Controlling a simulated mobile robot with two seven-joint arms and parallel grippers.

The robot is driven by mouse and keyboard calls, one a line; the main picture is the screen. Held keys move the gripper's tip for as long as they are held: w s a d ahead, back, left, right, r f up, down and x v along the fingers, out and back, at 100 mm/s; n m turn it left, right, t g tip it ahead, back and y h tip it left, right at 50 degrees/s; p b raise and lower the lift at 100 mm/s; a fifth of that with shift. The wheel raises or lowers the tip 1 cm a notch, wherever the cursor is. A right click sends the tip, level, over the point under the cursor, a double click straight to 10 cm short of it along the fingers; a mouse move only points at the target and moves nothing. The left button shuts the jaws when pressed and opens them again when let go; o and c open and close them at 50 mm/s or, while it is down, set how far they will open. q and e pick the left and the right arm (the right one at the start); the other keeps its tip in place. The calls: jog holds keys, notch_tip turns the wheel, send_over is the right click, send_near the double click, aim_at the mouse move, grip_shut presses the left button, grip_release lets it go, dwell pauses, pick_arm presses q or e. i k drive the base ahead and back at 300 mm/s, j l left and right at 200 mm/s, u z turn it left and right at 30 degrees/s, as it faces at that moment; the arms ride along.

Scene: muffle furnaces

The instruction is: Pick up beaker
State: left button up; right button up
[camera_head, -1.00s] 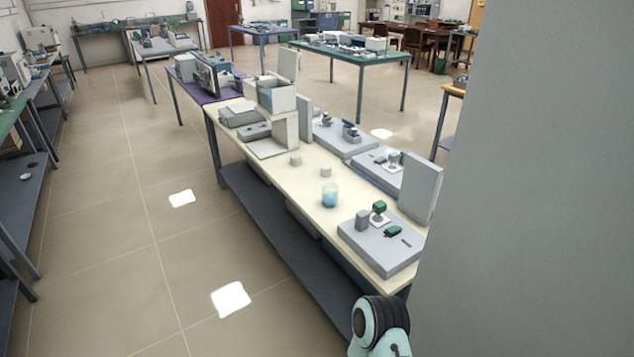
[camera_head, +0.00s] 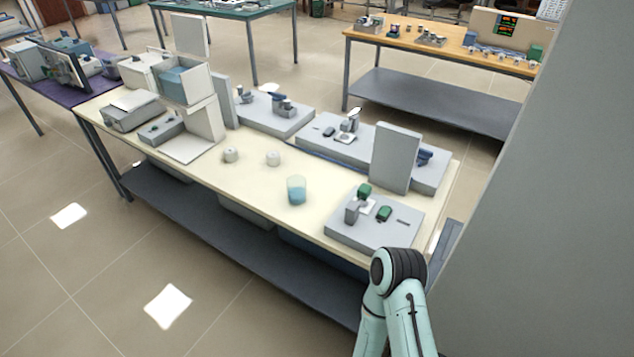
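A beaker (camera_head: 296,190) with blue liquid stands upright on the cream-topped table (camera_head: 255,205), near the middle of its front half. Part of one of my arms, pale teal with a black joint, shows at the bottom right, in front of the table's right end. No gripper shows in the view, and nothing touches the beaker.
Furnaces (camera_head: 185,82) stand at the table's left end. A grey wall (camera_head: 560,230) fills the right side. Open floor lies in front.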

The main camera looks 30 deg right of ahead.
aim_at(296, 184)
jog(key=i+j+z, duration=0.2)
jog(key=z, duration=0.2)
jog(key=i+j+z, duration=0.25)
jog(key=z, duration=0.2)
jog(key=i+j+z, duration=0.1)
jog(key=j+z, duration=0.3)
jog(key=i+j+z, duration=0.1)
jog(key=j+z, duration=1.55)
jog(key=j, duration=0.2)
jog(key=k, duration=0.05)
